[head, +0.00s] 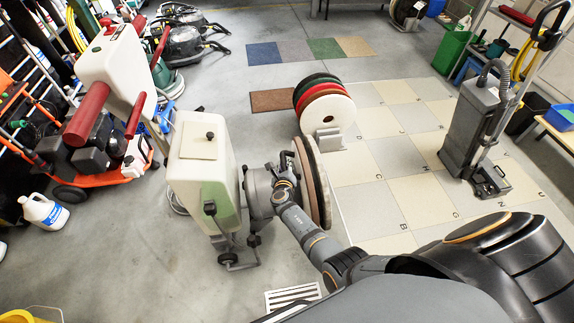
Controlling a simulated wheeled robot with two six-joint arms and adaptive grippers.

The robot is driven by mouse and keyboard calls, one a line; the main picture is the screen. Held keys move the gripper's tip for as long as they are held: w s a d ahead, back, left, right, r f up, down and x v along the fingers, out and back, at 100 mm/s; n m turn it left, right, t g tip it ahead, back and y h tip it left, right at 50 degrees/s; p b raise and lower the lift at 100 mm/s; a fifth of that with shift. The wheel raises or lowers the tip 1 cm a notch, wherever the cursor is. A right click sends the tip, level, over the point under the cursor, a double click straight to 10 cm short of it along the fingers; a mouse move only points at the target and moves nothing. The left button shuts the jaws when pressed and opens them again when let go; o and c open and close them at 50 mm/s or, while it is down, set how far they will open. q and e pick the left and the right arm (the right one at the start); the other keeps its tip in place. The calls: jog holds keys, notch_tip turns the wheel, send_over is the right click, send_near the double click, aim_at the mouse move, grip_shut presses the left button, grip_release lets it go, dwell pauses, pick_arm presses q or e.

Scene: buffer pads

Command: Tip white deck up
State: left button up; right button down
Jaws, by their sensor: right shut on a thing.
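The white deck belongs to a floor machine with a cream-white body (195,178), standing at centre left. Its grey round housing (260,193) faces sideways, and the tan round pad (318,185) stands near vertical on its right side. My right gripper (283,180) is at the housing beside the pad, shut on a part of the deck. The exact grip is partly hidden by the fingers. A white box (112,62) with red grips (87,114) rises behind at upper left, seemingly the machine's handle head. My left gripper does not show.
A rack of coloured round pads (326,110) stands behind the deck. A grey upright vacuum (470,128) is at right on pale floor tiles (385,190). A white jug (44,212) and an orange cart (100,178) are at left. A floor grate (292,297) lies in front.

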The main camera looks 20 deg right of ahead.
jog(key=shift+d, duration=0.25)
jog(key=c, duration=1.2)
grip_release()
jog(key=shift+f, duration=0.1)
jog(key=shift+o, duration=0.2)
jog(key=shift+s, duration=0.1)
notch_tip(320, 180, up, 10)
jog(key=shift+r, duration=0.1)
